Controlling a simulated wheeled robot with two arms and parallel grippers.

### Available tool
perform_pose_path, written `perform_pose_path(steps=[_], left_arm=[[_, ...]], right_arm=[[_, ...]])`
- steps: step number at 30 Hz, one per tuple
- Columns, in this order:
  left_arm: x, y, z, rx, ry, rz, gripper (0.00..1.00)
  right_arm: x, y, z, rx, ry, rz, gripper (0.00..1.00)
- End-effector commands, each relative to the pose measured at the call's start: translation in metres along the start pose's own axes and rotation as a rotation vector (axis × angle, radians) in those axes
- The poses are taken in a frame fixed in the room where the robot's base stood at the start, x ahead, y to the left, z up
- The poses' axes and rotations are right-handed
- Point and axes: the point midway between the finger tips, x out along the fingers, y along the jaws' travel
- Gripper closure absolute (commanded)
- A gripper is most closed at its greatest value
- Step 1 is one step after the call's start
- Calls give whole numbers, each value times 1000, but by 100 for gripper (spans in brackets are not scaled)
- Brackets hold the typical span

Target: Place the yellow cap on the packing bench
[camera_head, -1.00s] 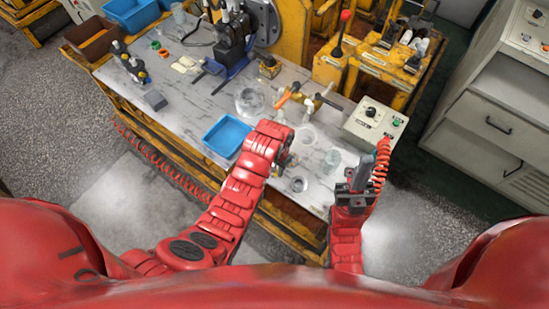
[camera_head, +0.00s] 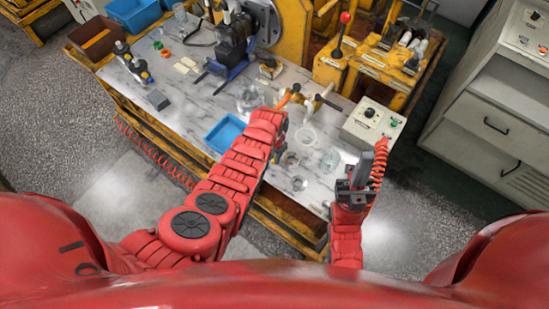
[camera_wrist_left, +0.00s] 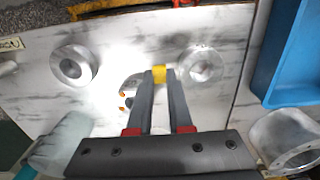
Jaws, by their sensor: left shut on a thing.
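The yellow cap (camera_wrist_left: 159,71) is between the fingertips of my left gripper (camera_wrist_left: 159,76) in the left wrist view. The gripper is shut on it, above the pale marbled top of the packing bench (camera_wrist_left: 225,100). In the head view my left arm hides most of its own gripper, and I cannot make out the cap there. The bench top (camera_head: 190,105) also shows in the head view. My right gripper (camera_head: 357,178) is near the bench's right front corner; whether it is open or shut is unclear.
A blue tray (camera_head: 224,133) is left of my left arm; it also shows in the wrist view (camera_wrist_left: 292,50). Round clear or metal cups (camera_wrist_left: 72,65) (camera_wrist_left: 200,65) flank the fingers. A control box (camera_head: 373,122) stands at the right. Bare bench lies left of the tray.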

Motion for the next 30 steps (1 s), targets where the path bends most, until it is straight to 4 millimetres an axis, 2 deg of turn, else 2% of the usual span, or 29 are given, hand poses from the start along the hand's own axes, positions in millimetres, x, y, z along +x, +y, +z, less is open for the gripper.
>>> perform_pose_path(steps=[4, 20, 21, 23, 30], left_arm=[[12, 0, -1, -2, -1, 1, 100], [20, 0, 0, -1, 1, -1, 100], [20, 0, 0, -1, 1, -1, 80], [19, 0, 0, 0, 1, -1, 70], [19, 0, 0, -1, 1, -1, 70]], right_arm=[[-6, 0, 1, 0, -1, 0, 100], [-10, 0, 2, 0, -1, 0, 100], [-10, 0, 2, 0, 0, 0, 100], [-9, 0, 2, 0, 0, 0, 100], [-9, 0, 2, 0, 0, 0, 100]])
